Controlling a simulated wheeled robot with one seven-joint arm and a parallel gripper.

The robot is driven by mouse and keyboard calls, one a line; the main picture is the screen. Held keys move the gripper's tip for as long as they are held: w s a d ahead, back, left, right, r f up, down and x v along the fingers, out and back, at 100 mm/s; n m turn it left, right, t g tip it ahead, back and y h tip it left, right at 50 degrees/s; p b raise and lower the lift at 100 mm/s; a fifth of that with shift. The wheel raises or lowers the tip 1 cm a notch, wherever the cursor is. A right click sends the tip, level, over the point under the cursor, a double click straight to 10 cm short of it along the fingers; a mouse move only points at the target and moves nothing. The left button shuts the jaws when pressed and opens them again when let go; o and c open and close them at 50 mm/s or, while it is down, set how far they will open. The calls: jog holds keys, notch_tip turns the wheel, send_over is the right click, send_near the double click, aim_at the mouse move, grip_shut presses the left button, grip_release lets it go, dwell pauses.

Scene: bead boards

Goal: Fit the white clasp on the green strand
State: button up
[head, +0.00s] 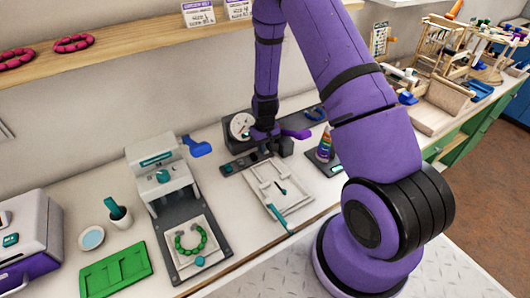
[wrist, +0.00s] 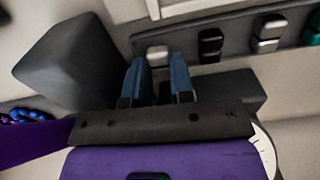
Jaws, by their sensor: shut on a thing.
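The green strand (head: 191,240) lies in an open curve on a white board in front of the grey-white press at the left of the head view. A teal round piece sits by its open end. My gripper (wrist: 157,65) is at the dark clasp rack (wrist: 228,30), far to the right of the strand. Its blue fingers are shut on the white clasp (wrist: 157,51), at the rack's left end in the wrist view. The clasp looks still at the rack; I cannot tell if it is clear of it. In the head view my gripper (head: 262,150) hides the clasp.
Black, silver and teal clasps share the rack. A white tray (head: 291,207) lies in front of it. A green tray (head: 115,272) and a cup (head: 116,215) are at left. A coloured cone (head: 325,149) stands at right.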

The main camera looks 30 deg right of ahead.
jog(key=shift+r, duration=3.1)
jog(key=shift+a, duration=0.1)
